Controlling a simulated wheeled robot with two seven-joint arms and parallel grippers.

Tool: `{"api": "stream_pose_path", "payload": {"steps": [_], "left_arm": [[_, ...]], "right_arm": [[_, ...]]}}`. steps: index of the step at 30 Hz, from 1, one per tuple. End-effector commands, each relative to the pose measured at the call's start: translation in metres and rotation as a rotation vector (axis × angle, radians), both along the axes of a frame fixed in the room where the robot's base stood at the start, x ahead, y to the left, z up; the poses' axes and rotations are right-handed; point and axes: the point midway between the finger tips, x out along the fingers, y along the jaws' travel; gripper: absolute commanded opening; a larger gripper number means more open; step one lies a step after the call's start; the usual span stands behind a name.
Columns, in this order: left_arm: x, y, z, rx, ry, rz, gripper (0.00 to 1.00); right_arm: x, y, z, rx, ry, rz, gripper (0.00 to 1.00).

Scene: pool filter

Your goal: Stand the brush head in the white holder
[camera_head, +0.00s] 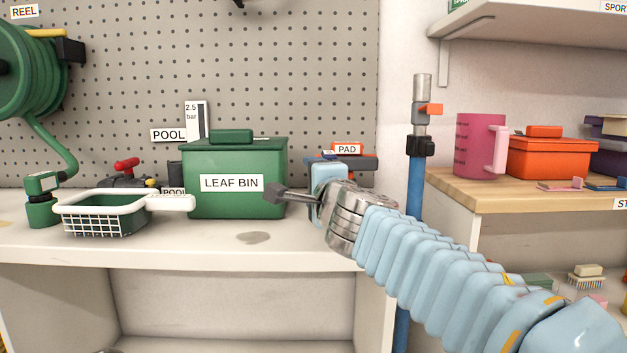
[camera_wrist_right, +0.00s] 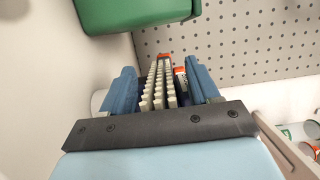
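In the right wrist view, the brush head (camera_wrist_right: 157,88) shows as rows of pale bristles. It lies between the two blue fingers of my right gripper (camera_wrist_right: 160,70). The bristles fill most of the space between the fingers, but whether both fingers press on it is unclear. In the head view, my right arm reaches in from the right to the back of the bench beside the leaf bin. Its own wrist hides most of the gripper and the brush head there. I cannot make out the white holder with certainty in either view. My left gripper is in neither view.
The green leaf bin (camera_head: 237,170) stands just left of my right wrist. A PAD label (camera_head: 347,149) is behind it. A white-rimmed basket (camera_head: 100,214) and a green hose reel (camera_head: 30,75) are farther left. A blue pole (camera_head: 415,190) stands at the right. The bench front (camera_head: 200,243) is clear.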

Motion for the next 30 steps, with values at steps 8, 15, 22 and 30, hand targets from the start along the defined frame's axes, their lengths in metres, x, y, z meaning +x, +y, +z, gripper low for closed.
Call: {"api": "stream_pose_path", "payload": {"steps": [8, 15, 22, 30], "left_arm": [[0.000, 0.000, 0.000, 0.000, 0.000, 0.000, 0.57], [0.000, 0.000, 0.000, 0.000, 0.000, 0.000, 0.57], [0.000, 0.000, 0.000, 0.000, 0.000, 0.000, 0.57], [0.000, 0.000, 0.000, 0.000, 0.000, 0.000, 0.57]], "right_arm": [[0.000, 0.000, 0.000, 0.000, 0.000, 0.000, 0.72], [-0.015, -0.002, 0.000, -0.003, -0.001, 0.003, 0.72], [-0.040, -0.009, 0.000, -0.001, 0.000, 0.003, 0.72], [-0.048, -0.015, 0.000, 0.000, 0.001, 0.000, 0.72]]}}
